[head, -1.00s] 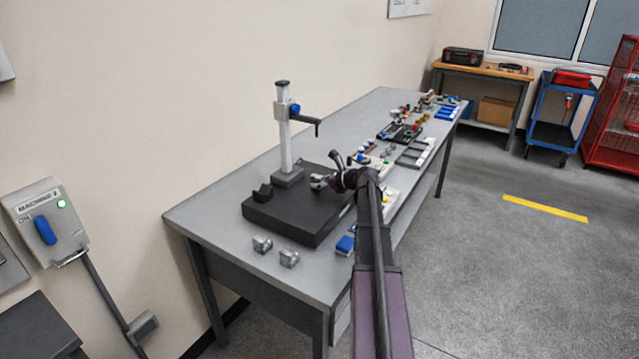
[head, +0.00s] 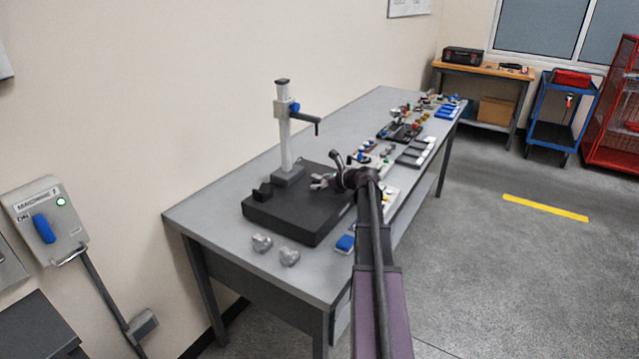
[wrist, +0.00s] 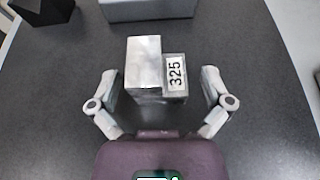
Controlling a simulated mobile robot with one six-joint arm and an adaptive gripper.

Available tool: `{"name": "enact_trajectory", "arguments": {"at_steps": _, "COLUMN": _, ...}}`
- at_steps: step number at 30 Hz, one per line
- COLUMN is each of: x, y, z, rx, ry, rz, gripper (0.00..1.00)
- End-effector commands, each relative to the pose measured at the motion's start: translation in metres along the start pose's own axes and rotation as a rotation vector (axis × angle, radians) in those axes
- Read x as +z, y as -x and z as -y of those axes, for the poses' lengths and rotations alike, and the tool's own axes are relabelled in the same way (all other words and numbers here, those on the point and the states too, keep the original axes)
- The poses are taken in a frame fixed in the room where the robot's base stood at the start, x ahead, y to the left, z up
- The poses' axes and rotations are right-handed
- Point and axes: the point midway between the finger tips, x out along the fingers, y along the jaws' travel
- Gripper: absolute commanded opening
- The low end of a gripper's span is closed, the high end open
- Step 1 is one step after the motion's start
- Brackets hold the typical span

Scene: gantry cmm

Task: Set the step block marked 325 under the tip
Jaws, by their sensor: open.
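The step block marked 325 (wrist: 157,68) stands on the dark plate (wrist: 60,110) in the wrist view. It is a grey metal block with a taller left part and a lower right part bearing the label. My gripper (wrist: 160,86) is open, with one finger on each side of the block and a visible gap to both. In the head view my gripper (head: 318,182) is low over the plate, below the measuring stand's arm (head: 305,118) and its down-pointing tip (head: 317,130). The block is too small there to make out clearly. The tip is outside the wrist view.
The stand's post (head: 285,135) rises from the back of the plate. A black block (head: 262,192) sits on the plate's left part. Two grey blocks (head: 262,242) (head: 289,256) and a blue item (head: 345,244) lie on the bench in front. Several parts and trays (head: 417,152) fill the bench's far side.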

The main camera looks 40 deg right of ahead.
Motion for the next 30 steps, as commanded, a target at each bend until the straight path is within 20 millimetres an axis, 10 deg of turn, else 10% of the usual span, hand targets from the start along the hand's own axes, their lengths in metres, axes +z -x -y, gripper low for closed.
{"name": "enact_trajectory", "arguments": {"at_steps": 16, "x": 0.010, "y": 0.004, "z": 0.000, "rx": 0.000, "ry": 0.000, "rz": 0.000, "gripper": 1.00}}
{"name": "enact_trajectory", "arguments": {"at_steps": 30, "x": -0.013, "y": 0.063, "z": 0.000, "rx": -0.002, "ry": -0.001, "rz": 0.000, "gripper": 1.00}}
